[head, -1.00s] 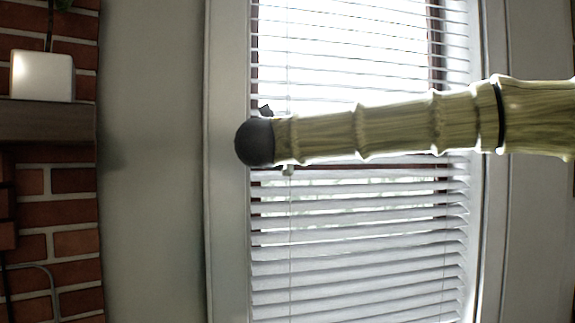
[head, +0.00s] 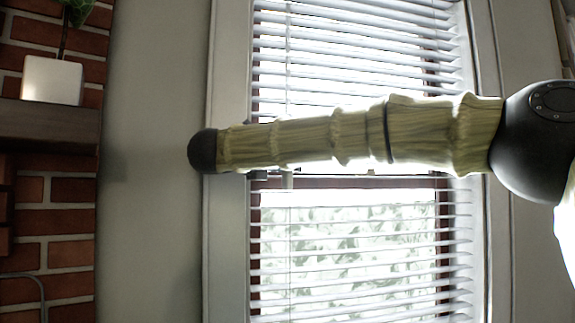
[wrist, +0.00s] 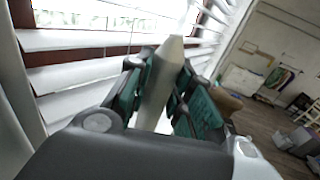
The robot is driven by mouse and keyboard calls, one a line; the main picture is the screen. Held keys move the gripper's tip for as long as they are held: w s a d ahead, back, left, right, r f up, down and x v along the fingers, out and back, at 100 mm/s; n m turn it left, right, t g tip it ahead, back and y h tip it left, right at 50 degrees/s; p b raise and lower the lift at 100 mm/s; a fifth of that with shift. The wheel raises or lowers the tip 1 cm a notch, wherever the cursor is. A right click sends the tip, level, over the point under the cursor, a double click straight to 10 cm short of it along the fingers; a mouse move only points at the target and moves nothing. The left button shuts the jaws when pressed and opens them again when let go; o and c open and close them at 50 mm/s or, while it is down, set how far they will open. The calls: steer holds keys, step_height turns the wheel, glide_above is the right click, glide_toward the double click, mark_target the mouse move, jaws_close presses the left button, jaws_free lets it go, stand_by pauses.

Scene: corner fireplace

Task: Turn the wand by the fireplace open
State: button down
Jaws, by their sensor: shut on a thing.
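The wand (wrist: 160,85) is a pale, tapered stick in the wrist view. It stands between the teal-padded fingers of my gripper (wrist: 158,72), which are shut on it. Its tip shows just above the fingers, and its lower part is hidden by the gripper body. White window blinds (head: 360,238) hang behind my arm in the head view. Their slats are tilted with clear gaps, and greenery shows through the lower half. The slats also show close beside the gripper in the wrist view (wrist: 80,77). In the head view my arm hides most of the gripper.
A red brick fireplace (head: 70,246) with a dark mantel (head: 48,126) and a white plant pot (head: 52,80) stands at the left. Bare wall (head: 150,230) lies between it and the window frame (head: 226,270). The wrist view shows open wooden floor (wrist: 265,125) at the right.

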steer(key=c, duration=1.2)
jaws_free()
steer(key=shift+d, duration=0.1)
steer(key=shift+c, duration=0.2)
steer(key=v, duration=1.2)
